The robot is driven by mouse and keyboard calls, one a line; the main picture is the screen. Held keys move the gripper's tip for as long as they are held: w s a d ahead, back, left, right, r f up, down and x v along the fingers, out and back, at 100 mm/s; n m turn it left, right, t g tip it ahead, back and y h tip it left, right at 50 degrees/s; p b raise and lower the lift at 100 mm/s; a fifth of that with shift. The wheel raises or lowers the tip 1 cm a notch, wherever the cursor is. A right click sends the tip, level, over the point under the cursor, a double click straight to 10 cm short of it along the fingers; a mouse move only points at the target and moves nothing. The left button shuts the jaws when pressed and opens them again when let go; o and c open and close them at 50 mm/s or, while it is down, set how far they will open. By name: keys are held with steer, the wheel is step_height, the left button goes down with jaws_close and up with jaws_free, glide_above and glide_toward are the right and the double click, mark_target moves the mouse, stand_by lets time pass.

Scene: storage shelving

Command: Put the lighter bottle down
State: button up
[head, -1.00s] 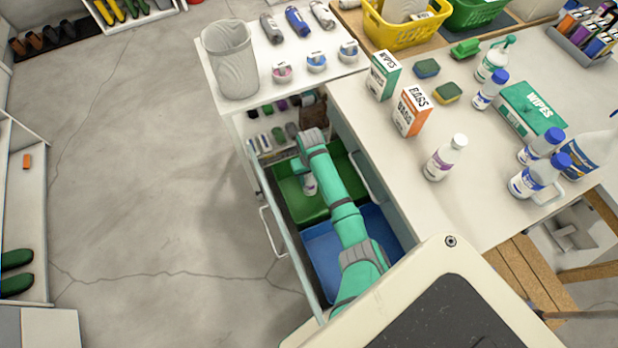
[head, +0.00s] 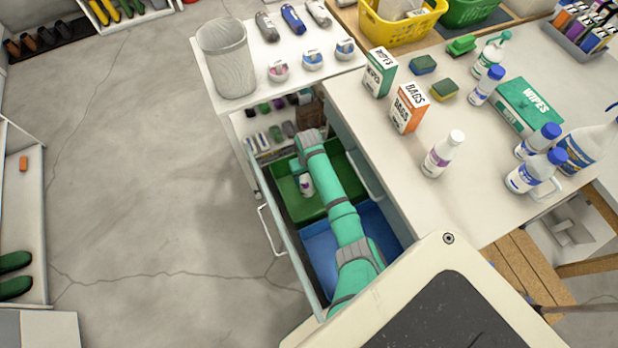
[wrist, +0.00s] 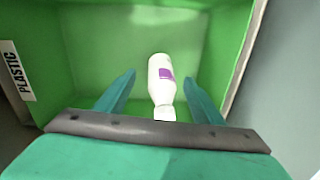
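A white bottle with a purple label (wrist: 162,82) lies in the green bin (wrist: 90,30) marked PLASTIC, seen in the wrist view. My gripper (wrist: 160,92) is open around it, with a finger on each side and a gap between each finger and the bottle. In the head view the bottle (head: 306,185) shows beside my arm, inside the green bin (head: 290,205). Another white bottle with a purple label (head: 442,155) stands upright on the counter.
The green bin and a blue bin (head: 325,262) sit in an open drawer with a glass-like side (head: 290,250). The counter right of the drawer holds boxes, sponges and several bottles. A wire-mesh bin (head: 226,60) stands on the counter behind.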

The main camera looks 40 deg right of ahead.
mark_target(309, 186)
step_height(309, 186, up, 13)
stand_by(0.8)
steer(key=shift+r, duration=0.1)
